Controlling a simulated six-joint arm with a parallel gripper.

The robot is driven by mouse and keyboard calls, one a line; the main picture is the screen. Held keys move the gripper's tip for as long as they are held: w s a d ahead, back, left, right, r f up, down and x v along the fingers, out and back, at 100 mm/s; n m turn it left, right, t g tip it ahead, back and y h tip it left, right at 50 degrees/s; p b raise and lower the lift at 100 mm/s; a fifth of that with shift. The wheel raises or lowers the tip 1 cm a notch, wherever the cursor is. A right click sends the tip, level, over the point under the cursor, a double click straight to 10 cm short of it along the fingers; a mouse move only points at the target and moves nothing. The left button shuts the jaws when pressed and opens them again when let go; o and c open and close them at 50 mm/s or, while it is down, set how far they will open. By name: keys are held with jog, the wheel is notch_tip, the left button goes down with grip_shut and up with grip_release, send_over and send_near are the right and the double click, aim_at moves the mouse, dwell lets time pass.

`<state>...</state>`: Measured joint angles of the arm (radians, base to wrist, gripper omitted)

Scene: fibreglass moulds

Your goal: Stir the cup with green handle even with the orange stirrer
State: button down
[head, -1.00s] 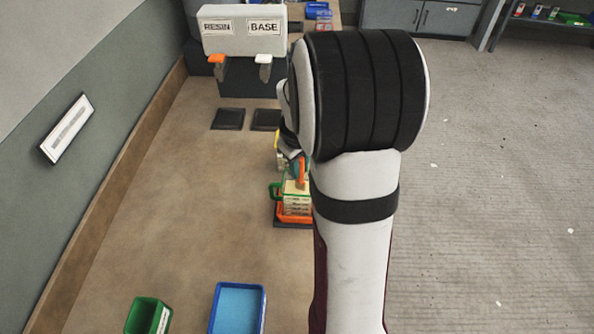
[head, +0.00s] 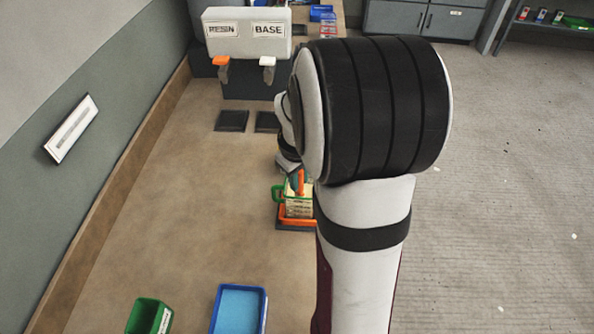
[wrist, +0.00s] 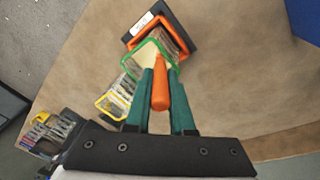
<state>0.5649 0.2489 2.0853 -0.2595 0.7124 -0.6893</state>
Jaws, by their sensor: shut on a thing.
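The cup with the green handle (head: 279,193) stands in an orange holder (head: 298,221) on a dark base, left of my arm in the head view. Its green rim (wrist: 132,54) and pale contents show in the wrist view. The orange stirrer (wrist: 160,86) is between the green fingers of my gripper (wrist: 161,95), which is shut on it. The stirrer points to the cup, and its lower end seems to be inside the rim; its tip is hidden. In the head view the orange stirrer (head: 301,181) stands over the cup, and my gripper is mostly hidden by my arm.
A yellow-rimmed cup (wrist: 116,100) is beside the green one. A resin and base dispenser (head: 247,33) stands at the back, with dark pads (head: 231,121) before it. A green bin (head: 148,317) and blue tray (head: 216,312) are in front. The bench left of the cup is clear.

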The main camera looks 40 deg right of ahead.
jog(key=shift+w+d, duration=0.5)
jog(key=shift+s+a+r, duration=0.2)
jog(key=shift+r, duration=1.25)
jog(key=shift+s+a+r, duration=0.2)
jog(key=shift+a+r, duration=0.05)
jog(key=shift+r, duration=1.2)
jog(key=shift+s+a+r, duration=0.2)
jog(key=shift+r, duration=1.25)
